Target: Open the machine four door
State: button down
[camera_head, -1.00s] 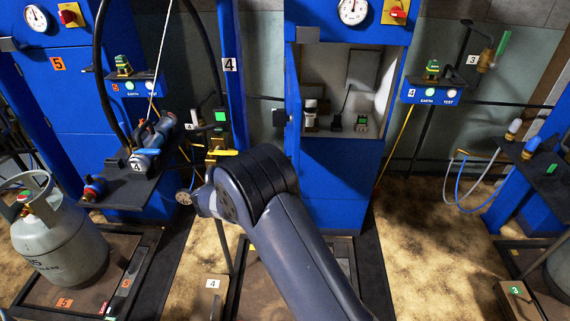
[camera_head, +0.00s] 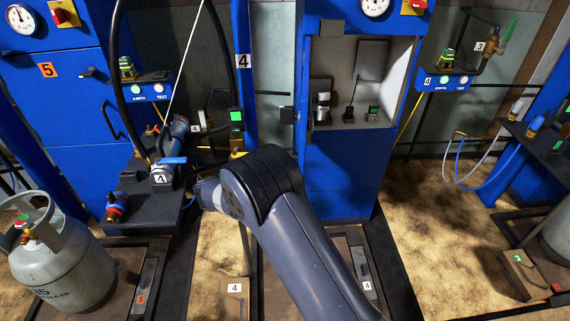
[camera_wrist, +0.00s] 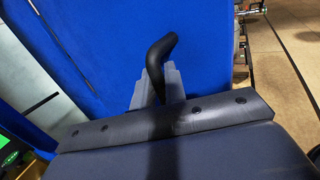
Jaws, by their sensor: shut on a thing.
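Machine four is a tall blue cabinet (camera_head: 345,185). Its upper compartment stands open, showing pale inner walls (camera_head: 400,80) and small fittings inside. A narrow blue door edge (camera_head: 303,85) shows along the opening's left side, nearly edge-on. In the wrist view my gripper (camera_wrist: 156,82) is shut on a black bent handle (camera_wrist: 162,47) in front of a blue panel (camera_wrist: 95,55). The handle's upper end sticks out above the grey fingers. In the head view my arm hides the gripper and the handle.
A black shelf (camera_head: 150,222) with a blue-handled tool stands left of my arm. A grey gas cylinder (camera_head: 62,268) stands at lower left. A black post-like fitting (camera_head: 287,115) is left of the compartment. Patterned floor (camera_head: 445,220) is open at right.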

jog(key=shift+w+r, duration=0.1)
jog(key=shift+r, duration=0.05)
jog(key=c, duration=1.6)
grip_release()
jog(key=shift+o, duration=0.2)
jog(key=v, duration=1)
jog(key=shift+a, duration=0.35)
jog(key=shift+d, duration=0.1)
